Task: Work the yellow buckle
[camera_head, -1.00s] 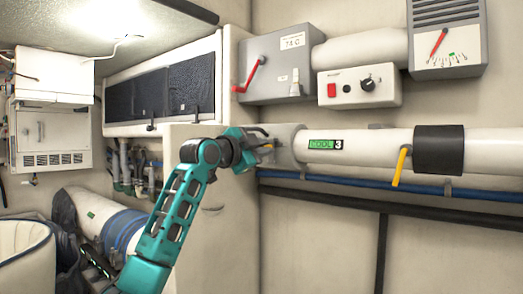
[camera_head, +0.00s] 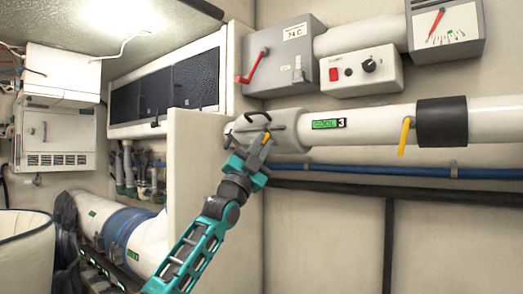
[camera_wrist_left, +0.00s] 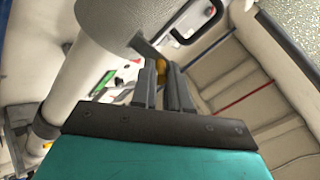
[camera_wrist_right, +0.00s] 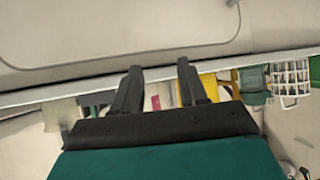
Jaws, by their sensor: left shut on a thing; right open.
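The yellow buckle (camera_head: 266,138) is a small yellow piece at the grey collar on the left end of the white pipe, partly hidden by my fingers. My left gripper (camera_head: 259,141) reaches up to it from below and is shut on it. In the left wrist view a bit of the yellow buckle (camera_wrist_left: 163,68) shows between the left gripper's fingers (camera_wrist_left: 163,70), beside the grey collar (camera_wrist_left: 108,20). My right gripper (camera_wrist_right: 158,72) is open and empty in the right wrist view. It does not show in the head view.
A yellow lever (camera_head: 405,136) hangs from the pipe (camera_head: 375,126) beside a black sleeve (camera_head: 442,121). A grey box with a red handle (camera_head: 252,66) and a white switch box (camera_head: 360,70) are above. A beige panel (camera_head: 190,150) stands close left of the collar.

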